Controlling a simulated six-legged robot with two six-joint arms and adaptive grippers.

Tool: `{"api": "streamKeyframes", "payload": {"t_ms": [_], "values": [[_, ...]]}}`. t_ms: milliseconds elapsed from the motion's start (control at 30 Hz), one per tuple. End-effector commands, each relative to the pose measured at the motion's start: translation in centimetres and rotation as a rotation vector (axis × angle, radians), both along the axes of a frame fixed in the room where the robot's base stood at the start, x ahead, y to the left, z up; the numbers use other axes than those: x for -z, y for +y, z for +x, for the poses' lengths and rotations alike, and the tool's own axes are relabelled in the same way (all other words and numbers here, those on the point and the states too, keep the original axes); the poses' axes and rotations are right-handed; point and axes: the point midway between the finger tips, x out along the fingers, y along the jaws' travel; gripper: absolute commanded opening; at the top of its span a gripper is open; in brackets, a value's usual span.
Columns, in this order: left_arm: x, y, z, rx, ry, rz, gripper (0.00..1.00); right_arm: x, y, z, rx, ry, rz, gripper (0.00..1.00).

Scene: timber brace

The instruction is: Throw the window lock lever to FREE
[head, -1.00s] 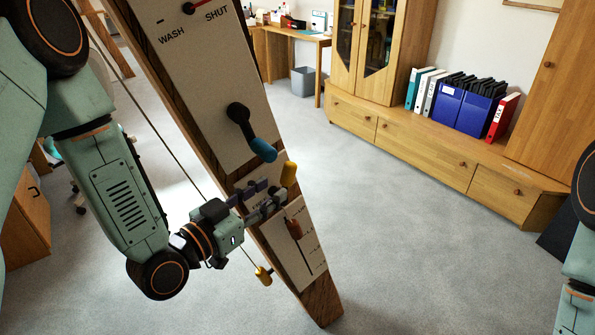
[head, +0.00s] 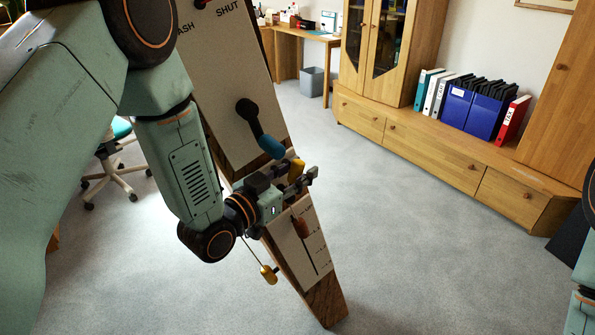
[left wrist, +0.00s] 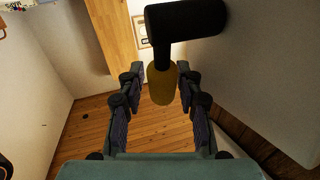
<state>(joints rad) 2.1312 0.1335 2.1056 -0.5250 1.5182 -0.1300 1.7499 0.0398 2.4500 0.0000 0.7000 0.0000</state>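A yellow-handled lever (head: 298,166) on a black arm, which I take to be the window lock lever, sits on the slanted timber post (head: 331,300). It shows large in the left wrist view (left wrist: 162,86), its black arm reaching in from the upper right. My left gripper (head: 299,174) is at this lever with its fingers open. In the left wrist view the fingers stand on either side of the yellow handle, with gaps visible. The gripper hides the label plate behind it, so FREE cannot be read. My right gripper is out of view.
Just above is a blue-tipped black lever (head: 261,130) on a pale panel (head: 215,75) marked SHUT. Open carpet (head: 420,240) lies to the right.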

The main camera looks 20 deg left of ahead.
Motion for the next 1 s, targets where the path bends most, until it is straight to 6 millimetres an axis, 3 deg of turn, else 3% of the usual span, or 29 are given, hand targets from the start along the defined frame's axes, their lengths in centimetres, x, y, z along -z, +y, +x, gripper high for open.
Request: {"api": "streamKeyframes", "payload": {"t_ms": [133, 533, 1000], "values": [[0.02, 0.02, -0.01, -0.001, 0.000, 0.000, 0.35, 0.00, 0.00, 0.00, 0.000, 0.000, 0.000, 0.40], [-0.01, 0.03, -0.01, 0.000, 0.000, 0.000, 0.01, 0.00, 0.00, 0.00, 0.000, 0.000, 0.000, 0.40], [-0.07, 0.01, 0.01, 0.000, -0.003, 0.000, 0.00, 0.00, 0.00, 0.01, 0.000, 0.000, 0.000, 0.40]]}}
